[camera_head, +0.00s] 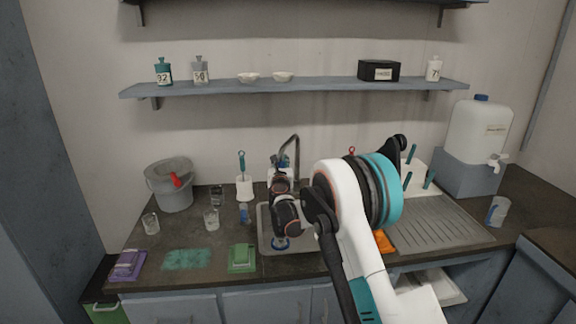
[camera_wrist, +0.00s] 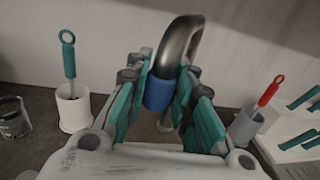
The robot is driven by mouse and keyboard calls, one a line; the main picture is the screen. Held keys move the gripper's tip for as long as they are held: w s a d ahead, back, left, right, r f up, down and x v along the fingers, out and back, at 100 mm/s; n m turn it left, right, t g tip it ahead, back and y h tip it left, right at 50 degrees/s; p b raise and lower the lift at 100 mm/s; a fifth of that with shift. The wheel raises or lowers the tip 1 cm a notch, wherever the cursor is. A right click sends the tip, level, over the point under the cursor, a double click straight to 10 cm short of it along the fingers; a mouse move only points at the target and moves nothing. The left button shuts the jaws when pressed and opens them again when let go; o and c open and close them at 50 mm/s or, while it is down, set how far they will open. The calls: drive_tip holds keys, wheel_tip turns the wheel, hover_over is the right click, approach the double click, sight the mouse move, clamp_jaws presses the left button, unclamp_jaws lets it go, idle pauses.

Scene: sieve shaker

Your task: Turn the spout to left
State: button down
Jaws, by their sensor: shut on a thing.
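The spout (camera_head: 291,142) is a dark metal faucet neck that rises behind the sink and bends over at the top. In the wrist view the spout (camera_wrist: 181,44) curves down to a blue collar (camera_wrist: 159,94) at its end. My gripper (camera_wrist: 165,97) is shut on the spout, its teal finger pads on both sides of the blue collar. In the head view my gripper (camera_head: 284,166) is at the spout, and my arm hides much of the sink (camera_head: 263,228). The faucet's base is mostly hidden.
A white holder (camera_head: 245,187) with a teal-handled brush stands left of the sink. Several glasses, a grey bucket (camera_head: 171,188) and cloths lie farther left. A drainboard (camera_head: 440,225), a rack and a white water tank (camera_head: 480,130) are right. A shelf (camera_head: 300,86) runs above.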

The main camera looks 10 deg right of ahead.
drive_tip(key=shift+w+a, duration=0.15)
drive_tip(key=shift+a, duration=0.4)
drive_tip(key=c, duration=1.4)
unclamp_jaws()
drive_tip(key=shift+a, duration=0.2)
drive_tip(key=shift+o, duration=0.2)
drive_tip(key=shift+d, duration=0.15)
drive_tip(key=s+a, duration=0.1)
drive_tip(key=s, duration=1.1)
drive_tip(key=shift+a, duration=0.15)
